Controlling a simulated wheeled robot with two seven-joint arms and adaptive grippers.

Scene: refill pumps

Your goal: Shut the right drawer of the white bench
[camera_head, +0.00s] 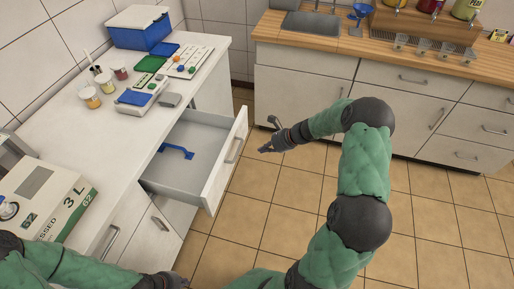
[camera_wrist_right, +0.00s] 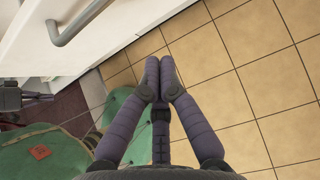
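The white bench (camera_head: 75,135) runs along the left of the head view. Its right drawer (camera_head: 216,172) stands pulled out, with a grey bar handle on its front and a blue handle-shaped item (camera_head: 176,151) inside. My right gripper (camera_head: 266,150) is in front of the drawer, a little to the right of its front panel and apart from it. In the right wrist view its fingers (camera_wrist_right: 159,68) meet at the tips with nothing between them. The drawer handle (camera_wrist_right: 78,28) shows at upper left there. My left gripper (camera_head: 165,281) is low at the bottom edge, its fingers unclear.
On the bench stand a blue and white cooler box (camera_head: 139,28), small jars (camera_head: 90,98), a scale and a carton (camera_head: 48,200). A wooden-topped counter (camera_head: 385,57) with a sink is at the back. The tiled floor right of the drawer is clear apart from my arm.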

